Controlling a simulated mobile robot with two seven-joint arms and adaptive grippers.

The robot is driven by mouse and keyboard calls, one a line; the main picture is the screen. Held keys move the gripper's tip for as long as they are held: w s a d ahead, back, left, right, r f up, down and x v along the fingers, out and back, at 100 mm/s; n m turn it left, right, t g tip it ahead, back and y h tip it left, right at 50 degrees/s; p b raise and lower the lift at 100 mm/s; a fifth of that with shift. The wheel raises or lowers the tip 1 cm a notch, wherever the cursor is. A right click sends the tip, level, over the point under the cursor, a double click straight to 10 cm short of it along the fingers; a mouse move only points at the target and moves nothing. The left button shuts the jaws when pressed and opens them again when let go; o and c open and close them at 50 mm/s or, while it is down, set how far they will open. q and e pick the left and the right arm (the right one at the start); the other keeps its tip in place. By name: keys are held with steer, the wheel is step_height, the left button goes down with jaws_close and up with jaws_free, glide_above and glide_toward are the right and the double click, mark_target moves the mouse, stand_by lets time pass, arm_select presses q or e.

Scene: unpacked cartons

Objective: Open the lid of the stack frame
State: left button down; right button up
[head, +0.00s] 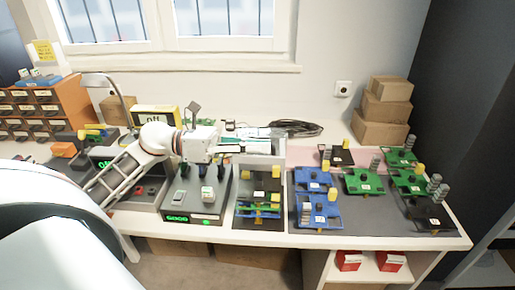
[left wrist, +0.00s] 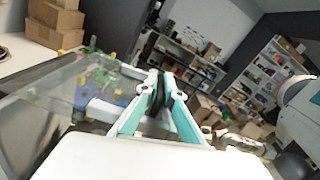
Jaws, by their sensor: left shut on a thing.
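The stack frame (head: 258,222) stands on the table left of the grey mat, with green, blue and yellow boards stacked in it. A clear panel that looks like its lid shows tilted in the left wrist view (left wrist: 38,122), left of my fingers. My left gripper (head: 275,146) is above and behind the stack frame, fingers pointing right; it also shows in the left wrist view (left wrist: 160,82). It is shut on the lid's edge or handle, mostly hidden between the fingers. What looks like my right gripper (left wrist: 212,130) is small in the left wrist view; its jaws are unclear.
A grey mat (head: 375,226) at right carries several blue, green and black boards. A grey device (head: 192,206) with a green display stands left of the stack frame. Cartons (head: 380,110) are stacked at the back right. Cables (head: 293,128) lie near the wall.

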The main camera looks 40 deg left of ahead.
mark_target(260, 135)
arm_select(q)
steer(key=r+n+p, duration=0.1)
steer(key=r, duration=0.1)
steer(key=w+a+r+n+p, duration=0.1)
steer(key=w+r+n+p, duration=0.1)
steer(key=r+n, duration=0.1)
steer(key=shift+w+a+r, duration=0.15)
steer(key=shift+a+r, duration=0.1)
steer(key=shift+r, duration=0.1)
steer(key=w+a+r+n+p, duration=0.2)
steer(key=w+a+n, duration=0.2)
steer(key=w+n, duration=0.3)
steer(key=w+a+r+n+p, duration=0.2)
steer(key=w+a+n, duration=0.3)
steer(key=w+n, duration=0.2)
steer(key=shift+w+a+n+p, duration=0.2)
steer(key=shift+w+n+p, duration=0.15)
steer(key=shift+w, duration=0.4)
arm_select(e)
step_height(260, 135, up, 8)
steer(key=shift+s+a+f, duration=0.15)
steer(key=shift+a+f, duration=0.1)
steer(key=shift+a, duration=0.05)
arm_select(q)
steer(key=c, duration=2.2)
jaws_free()
